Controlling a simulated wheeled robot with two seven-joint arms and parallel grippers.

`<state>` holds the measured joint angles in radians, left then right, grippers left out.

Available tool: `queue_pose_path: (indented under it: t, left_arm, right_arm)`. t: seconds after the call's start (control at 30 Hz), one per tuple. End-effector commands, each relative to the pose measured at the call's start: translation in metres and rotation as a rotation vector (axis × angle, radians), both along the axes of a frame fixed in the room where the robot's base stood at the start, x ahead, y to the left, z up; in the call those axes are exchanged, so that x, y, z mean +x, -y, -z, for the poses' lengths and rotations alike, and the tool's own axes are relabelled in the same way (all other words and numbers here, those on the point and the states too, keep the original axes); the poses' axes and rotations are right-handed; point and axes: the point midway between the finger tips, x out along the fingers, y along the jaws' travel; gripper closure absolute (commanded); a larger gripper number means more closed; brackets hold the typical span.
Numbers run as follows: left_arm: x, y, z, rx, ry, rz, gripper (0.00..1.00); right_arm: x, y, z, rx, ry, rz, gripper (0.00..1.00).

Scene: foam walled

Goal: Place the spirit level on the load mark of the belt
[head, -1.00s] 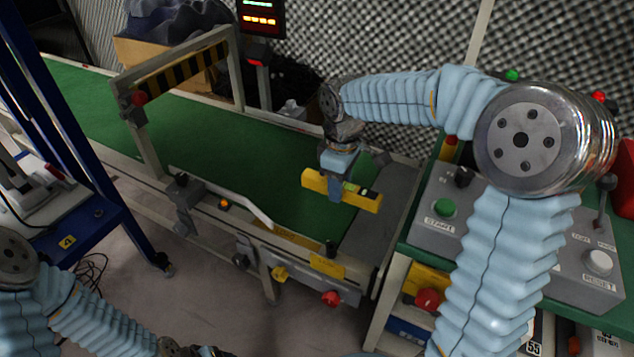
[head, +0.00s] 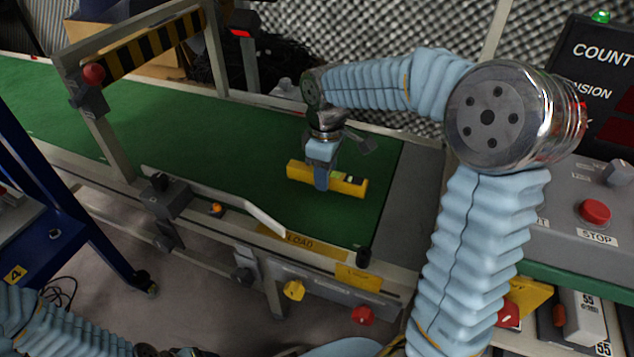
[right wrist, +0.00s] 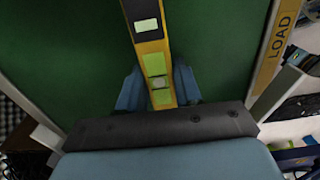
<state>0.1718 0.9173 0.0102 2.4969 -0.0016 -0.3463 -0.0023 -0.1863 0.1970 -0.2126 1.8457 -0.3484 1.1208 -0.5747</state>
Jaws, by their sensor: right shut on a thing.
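The spirit level (head: 348,187) is a yellow bar with pale green windows. My right gripper (head: 321,184) is shut on it near its middle and holds it over the green belt (head: 240,160), close to the belt's right end. I cannot tell if the level touches the belt. In the right wrist view the level (right wrist: 146,24) runs up between the blue fingers (right wrist: 158,90). The yellow LOAD label (head: 300,241) is on the belt's front rail; it also shows in the right wrist view (right wrist: 279,42). My left gripper is not visible.
A striped gate (head: 150,48) spans the belt at left. A pale guide bar (head: 215,196) runs along the front edge. A control box with a red STOP button (head: 594,212) stands at right. A blue frame (head: 75,190) stands at left. The belt between gate and level is clear.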

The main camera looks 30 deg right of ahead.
Motion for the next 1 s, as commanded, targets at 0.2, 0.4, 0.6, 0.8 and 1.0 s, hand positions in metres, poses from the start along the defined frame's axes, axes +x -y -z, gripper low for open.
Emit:
queue_pose_path:
  t: [0.2,0.4,0.6,0.8,1.0]
  left_arm:
    - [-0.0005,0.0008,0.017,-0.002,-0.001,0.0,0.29]
    - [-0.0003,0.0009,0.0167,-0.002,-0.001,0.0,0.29]
    - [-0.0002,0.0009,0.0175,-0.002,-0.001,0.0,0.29]
    - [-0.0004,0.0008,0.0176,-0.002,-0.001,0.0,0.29]
    - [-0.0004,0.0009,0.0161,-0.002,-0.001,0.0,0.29]
  right_arm:
    - [-0.0016,0.003,0.018,0.001,0.002,0.0,1.0]
    - [-0.0016,0.0029,0.0184,0.0,0.001,0.0,1.0]
    - [-0.0017,0.0029,0.0205,0.001,0.001,0.001,0.49]
    - [-0.0016,0.0029,0.0205,0.001,0.001,0.0,0.4]
    - [-0.0015,0.0028,0.0179,0.001,0.002,0.0,0.4]
